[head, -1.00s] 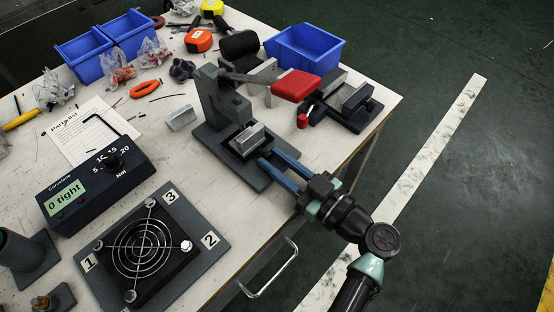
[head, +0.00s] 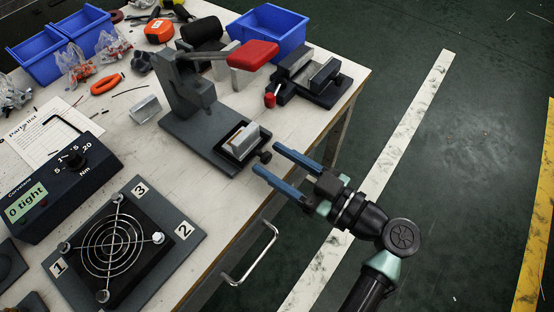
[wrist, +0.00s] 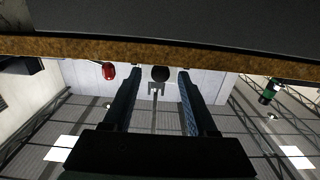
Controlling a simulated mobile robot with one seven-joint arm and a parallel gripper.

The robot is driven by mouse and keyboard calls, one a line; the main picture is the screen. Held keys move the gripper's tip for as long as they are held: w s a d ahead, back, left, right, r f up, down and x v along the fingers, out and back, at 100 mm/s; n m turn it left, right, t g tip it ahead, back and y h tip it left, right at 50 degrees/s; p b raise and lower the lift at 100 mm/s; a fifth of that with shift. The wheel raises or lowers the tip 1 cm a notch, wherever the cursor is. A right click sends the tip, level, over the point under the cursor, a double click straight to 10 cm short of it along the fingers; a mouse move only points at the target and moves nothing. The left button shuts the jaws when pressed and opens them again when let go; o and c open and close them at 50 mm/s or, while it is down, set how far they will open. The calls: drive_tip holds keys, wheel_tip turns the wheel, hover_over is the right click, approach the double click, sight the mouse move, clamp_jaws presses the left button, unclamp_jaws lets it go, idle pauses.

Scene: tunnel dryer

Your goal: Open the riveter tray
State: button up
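The riveter (head: 195,105) is a dark grey press with a red-ended lever (head: 252,54), standing on the workbench. Its black tray (head: 228,152) lies low at its front on the base plate, with a metal block (head: 243,139) in it. A dark round knob (head: 265,157) sticks out from the tray towards my gripper. My gripper (head: 268,160) has its two blue fingers apart and empty, with the tips close to the knob. In the wrist view the knob (wrist: 160,74) appears between the fingertips. I cannot tell how far it reaches between them.
A cooling-fan fixture (head: 140,262) with numbered corners and a torque display box (head: 45,190) stand to the left. A clamp (head: 310,80) with a red knob and a blue bin (head: 268,30) are behind. A metal handle (head: 255,258) juts from the bench front. The floor to the right is free.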

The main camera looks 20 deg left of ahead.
idle(0.4)
drive_tip(key=v, duration=1.3)
drive_tip(key=w+a+r+m+t+h, duration=0.2)
drive_tip(key=w+r+m+t+h, duration=0.45)
drive_tip(key=w, duration=0.65)
drive_tip(key=w+r+m+t+h, duration=0.1)
drive_tip(key=w+r+h, duration=0.1)
drive_tip(key=r, duration=0.4)
drive_tip(key=w+r+t+h, duration=0.1)
drive_tip(key=r+t+h, duration=0.15)
drive_tip(key=r, duration=0.45)
drive_tip(key=s+a+r+m+t+h+p, duration=0.1)
drive_tip(key=s+r+m+t+h, duration=0.2)
drive_tip(key=s+r+t, duration=0.85)
drive_tip(key=s+r+m+h+p, duration=0.1)
drive_tip(key=s+r+m+h, duration=0.25)
drive_tip(key=r, duration=1.75)
wheel_tip(320, 180, up, 22)
drive_tip(key=p, duration=2.3)
